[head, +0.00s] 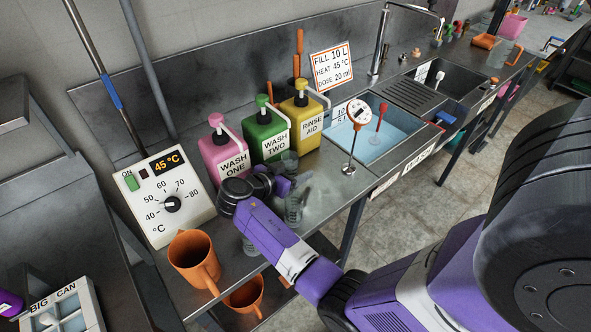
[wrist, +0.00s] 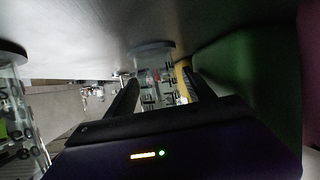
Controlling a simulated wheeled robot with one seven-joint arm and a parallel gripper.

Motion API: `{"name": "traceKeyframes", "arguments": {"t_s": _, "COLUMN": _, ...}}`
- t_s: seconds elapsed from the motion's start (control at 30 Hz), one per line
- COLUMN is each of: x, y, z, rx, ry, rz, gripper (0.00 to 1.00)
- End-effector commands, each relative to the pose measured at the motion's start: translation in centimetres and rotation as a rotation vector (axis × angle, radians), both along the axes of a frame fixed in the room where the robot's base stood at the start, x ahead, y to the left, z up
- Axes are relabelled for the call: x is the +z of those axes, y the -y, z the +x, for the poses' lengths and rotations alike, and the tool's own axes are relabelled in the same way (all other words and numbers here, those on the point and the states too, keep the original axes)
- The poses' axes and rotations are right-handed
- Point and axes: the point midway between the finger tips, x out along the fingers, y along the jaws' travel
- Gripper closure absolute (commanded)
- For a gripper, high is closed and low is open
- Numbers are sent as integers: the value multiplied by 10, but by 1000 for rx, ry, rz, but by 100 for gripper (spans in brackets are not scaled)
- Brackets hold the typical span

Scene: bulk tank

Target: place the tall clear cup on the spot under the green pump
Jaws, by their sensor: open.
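The green pump bottle (head: 266,136), labelled WASH TWO, stands on the counter, its spout reaching toward the front. A clear cup (head: 290,158) stands on the counter below that spout, partly behind my gripper. A second clear cup (head: 294,212) stands nearer the front edge. Which is the taller is hard to tell. My gripper (head: 286,184) is low over the counter, pointing right, open. In the wrist view, which is upside down, a clear cup (wrist: 153,62) stands upright ahead between the open fingers (wrist: 160,92). Another clear cup (wrist: 14,115) is off to the side. The spot itself is hidden.
The pink bottle (head: 222,152) and yellow bottle (head: 301,122) flank the green one. An orange jug (head: 190,262) and temperature box (head: 165,195) are at left.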

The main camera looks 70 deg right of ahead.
Motion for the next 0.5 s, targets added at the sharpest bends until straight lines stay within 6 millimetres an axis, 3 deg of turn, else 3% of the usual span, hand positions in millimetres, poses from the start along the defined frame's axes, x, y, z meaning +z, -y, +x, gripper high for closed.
{"name": "traceKeyframes", "arguments": {"t_s": 0.17, "x": 6, "y": -8, "z": 4, "rx": 2, "ry": 1, "rz": 0, "gripper": 38}}
{"name": "traceKeyframes", "arguments": {"t_s": 0.5, "x": 26, "y": -54, "z": 20, "rx": 3, "ry": 1, "rz": 0, "gripper": 38}}
